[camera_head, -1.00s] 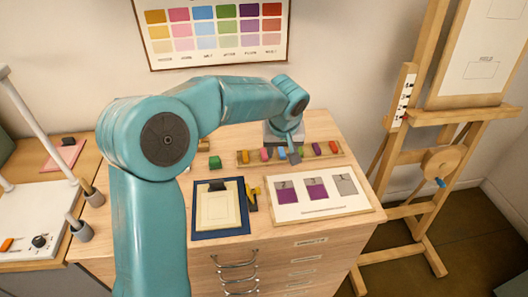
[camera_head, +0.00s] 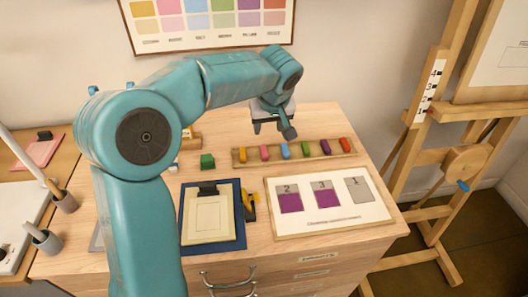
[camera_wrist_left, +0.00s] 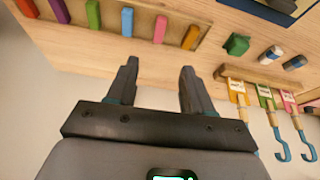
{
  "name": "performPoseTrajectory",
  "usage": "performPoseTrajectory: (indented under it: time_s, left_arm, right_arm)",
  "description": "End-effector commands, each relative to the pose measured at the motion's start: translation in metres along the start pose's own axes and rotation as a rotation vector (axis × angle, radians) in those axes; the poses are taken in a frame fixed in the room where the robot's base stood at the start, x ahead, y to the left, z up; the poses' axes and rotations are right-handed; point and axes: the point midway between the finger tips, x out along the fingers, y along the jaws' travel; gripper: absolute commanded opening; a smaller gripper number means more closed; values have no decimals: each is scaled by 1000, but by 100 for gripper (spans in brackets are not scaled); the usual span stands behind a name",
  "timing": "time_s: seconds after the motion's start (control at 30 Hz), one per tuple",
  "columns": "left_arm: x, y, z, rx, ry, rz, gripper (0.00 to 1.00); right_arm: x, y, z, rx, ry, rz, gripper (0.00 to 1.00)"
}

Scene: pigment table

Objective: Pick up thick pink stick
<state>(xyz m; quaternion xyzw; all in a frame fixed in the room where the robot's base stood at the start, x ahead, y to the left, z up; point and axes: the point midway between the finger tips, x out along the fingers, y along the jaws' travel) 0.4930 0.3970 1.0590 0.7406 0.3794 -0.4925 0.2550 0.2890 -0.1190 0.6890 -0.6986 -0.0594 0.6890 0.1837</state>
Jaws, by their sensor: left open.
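In the left wrist view the pink stick (camera_wrist_left: 160,29) shows beyond the gap between the two open fingertips (camera_wrist_left: 159,66). Nothing is between the fingers. My right gripper is not in view.
Green (camera_head: 306,149), purple (camera_head: 325,146) and red (camera_head: 344,145) sticks share the tray. A green block (camera_head: 207,161) sits left of it. A clipboard (camera_head: 212,237) and a numbered board (camera_head: 330,222) lie in front. Hooked tools (camera_wrist_left: 268,106) hang on a rack in the wrist view.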

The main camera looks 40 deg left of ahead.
Motion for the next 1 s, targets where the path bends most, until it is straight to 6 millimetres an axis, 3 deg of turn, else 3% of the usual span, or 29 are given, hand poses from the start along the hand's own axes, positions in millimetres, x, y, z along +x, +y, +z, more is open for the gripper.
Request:
performPoseTrajectory:
  time_s: [0.33, 0.63, 0.83, 1.0]
  left_arm:
    - [79, -1, 2, 2, -6, -5, 51]
    - [108, 0, -1, 1, -4, -3, 51]
    - [141, 0, -4, 2, -5, -4, 51]
    - [153, 1, -4, 1, -2, 0, 51]
  right_arm:
    - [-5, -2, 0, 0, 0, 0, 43]
    - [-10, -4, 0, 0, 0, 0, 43]
    - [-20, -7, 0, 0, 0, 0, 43]
    - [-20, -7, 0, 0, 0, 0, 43]
